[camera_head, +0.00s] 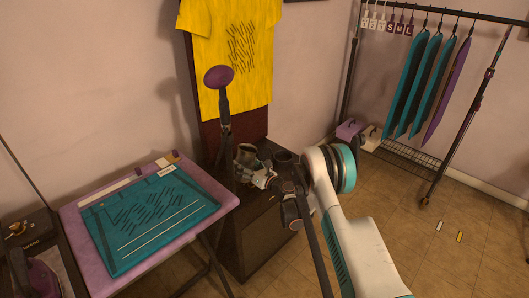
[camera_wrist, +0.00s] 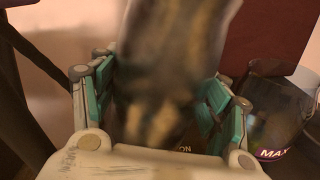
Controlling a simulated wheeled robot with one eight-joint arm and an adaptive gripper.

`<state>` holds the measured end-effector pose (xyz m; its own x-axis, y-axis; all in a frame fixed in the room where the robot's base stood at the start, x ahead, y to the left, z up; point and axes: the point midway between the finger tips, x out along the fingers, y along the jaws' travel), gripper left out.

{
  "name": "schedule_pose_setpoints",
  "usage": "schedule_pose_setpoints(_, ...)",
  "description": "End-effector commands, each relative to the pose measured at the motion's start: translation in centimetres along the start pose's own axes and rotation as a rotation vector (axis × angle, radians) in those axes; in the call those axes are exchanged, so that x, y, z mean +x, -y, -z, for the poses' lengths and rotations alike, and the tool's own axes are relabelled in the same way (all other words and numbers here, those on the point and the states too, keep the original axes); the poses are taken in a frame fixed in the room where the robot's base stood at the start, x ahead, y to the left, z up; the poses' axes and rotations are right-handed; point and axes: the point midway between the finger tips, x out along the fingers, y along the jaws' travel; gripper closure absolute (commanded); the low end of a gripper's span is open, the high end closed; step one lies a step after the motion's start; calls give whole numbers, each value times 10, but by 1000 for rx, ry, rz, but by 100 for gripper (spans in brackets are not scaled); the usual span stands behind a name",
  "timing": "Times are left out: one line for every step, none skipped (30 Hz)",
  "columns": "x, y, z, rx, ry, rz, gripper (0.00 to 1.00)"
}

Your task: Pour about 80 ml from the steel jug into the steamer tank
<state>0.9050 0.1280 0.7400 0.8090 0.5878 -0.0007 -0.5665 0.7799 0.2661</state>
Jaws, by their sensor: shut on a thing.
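The steel jug (camera_head: 246,154) is over the dark cabinet top in the head view, between my gripper and the steamer pole. It fills the middle of the wrist view as a blurred, shiny metal body (camera_wrist: 172,60). My gripper (camera_head: 260,175) is shut on the jug, with a teal-padded finger on either side of it. A dark, see-through container marked MAX (camera_wrist: 278,125), apparently the steamer tank, stands right of the jug in the wrist view. It seems to be the dark round vessel (camera_head: 283,158) in the head view. The liquid levels cannot be made out.
The purple steamer head (camera_head: 219,76) stands on a pole beside the cabinet (camera_head: 250,235). A yellow shirt (camera_head: 232,55) hangs on a board behind. A purple ironing table (camera_head: 75,210) with a teal garment is at left. A clothes rack (camera_head: 435,18) stands at right.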

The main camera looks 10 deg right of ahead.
Motion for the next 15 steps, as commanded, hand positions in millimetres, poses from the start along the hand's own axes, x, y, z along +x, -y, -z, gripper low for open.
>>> schedule_pose_setpoints(0,-1,1,-37,0,0,71)
schedule_pose_setpoints(0,-2,2,-61,0,0,71)
schedule_pose_setpoints(0,-3,3,-92,0,0,71)
schedule_pose_setpoints(0,-3,4,-114,0,0,71)
schedule_pose_setpoints(0,-3,4,-135,0,0,71)
schedule_pose_setpoints(0,-3,5,-160,0,0,71)
schedule_pose_setpoints(0,-3,6,-176,0,0,71)
schedule_pose_setpoints(0,-3,7,-193,0,0,71)
schedule_pose_setpoints(0,-4,7,-211,0,0,71)
schedule_pose_setpoints(0,-4,8,-223,0,0,71)
schedule_pose_setpoints(0,-4,8,-233,0,0,71)
schedule_pose_setpoints(0,-4,9,-245,0,0,71)
schedule_pose_setpoints(0,-4,9,-253,0,0,71)
schedule_pose_setpoints(0,-4,9,-258,0,0,71)
schedule_pose_setpoints(0,-4,9,-263,0,0,71)
